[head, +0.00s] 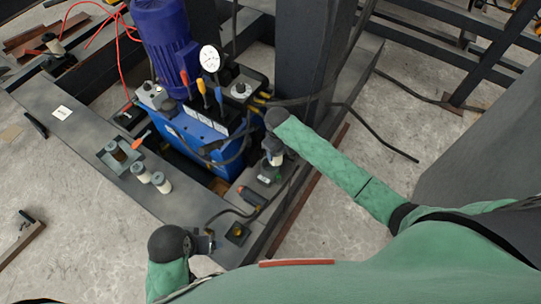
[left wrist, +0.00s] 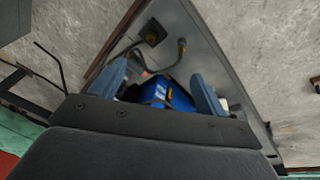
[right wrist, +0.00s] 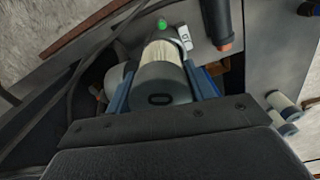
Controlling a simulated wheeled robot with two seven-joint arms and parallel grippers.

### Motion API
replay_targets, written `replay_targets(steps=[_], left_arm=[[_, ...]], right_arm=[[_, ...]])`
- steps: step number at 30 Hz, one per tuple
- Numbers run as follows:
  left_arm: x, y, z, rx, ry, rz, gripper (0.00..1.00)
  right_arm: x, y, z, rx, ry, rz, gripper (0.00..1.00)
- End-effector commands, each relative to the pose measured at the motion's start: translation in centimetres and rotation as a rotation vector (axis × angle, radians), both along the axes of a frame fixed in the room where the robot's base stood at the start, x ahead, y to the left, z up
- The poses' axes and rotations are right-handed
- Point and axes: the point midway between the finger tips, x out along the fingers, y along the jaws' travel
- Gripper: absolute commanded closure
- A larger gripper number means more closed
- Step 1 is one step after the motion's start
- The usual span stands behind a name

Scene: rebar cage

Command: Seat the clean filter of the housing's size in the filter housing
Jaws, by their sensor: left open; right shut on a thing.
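My right gripper (head: 274,148) is shut on a pale filter (right wrist: 160,75) with a grey end cap, held between its two blue fingers. In the head view the filter (head: 275,158) is above a small grey fitting with a green light (right wrist: 162,23) on the steel frame. I cannot tell whether this fitting is the filter housing, or whether the filter touches it. My left gripper (head: 208,241) is open and empty near the front corner.
A blue power unit (head: 205,135) with a purple motor (head: 165,40) and a pressure gauge (head: 210,58) stands behind. A dark column (head: 305,60) rises beside it. Black hoses cross near my right arm.

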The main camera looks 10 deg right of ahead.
Motion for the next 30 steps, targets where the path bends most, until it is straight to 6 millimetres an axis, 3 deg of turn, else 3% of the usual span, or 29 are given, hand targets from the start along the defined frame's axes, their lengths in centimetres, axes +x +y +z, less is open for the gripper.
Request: replay_targets(steps=[6,11,20,30], left_arm=[[-0.1,0.3,0.5,0.007,0.008,0.003,0.25],[-0.3,0.3,0.6,0.009,0.013,0.005,0.25],[-0.6,1.1,1.7,0.024,0.028,0.013,0.25],[-0.6,1.4,1.6,0.029,0.035,0.016,0.25]], right_arm=[[1.5,1.9,-1.3,0.000,0.000,0.000,0.75],[1.6,2.1,-2.0,0.001,0.001,-0.001,0.75],[1.5,2.1,-5.4,-0.001,0.001,0.000,0.75],[1.5,2.0,-5.7,0.000,0.000,0.000,0.75]])
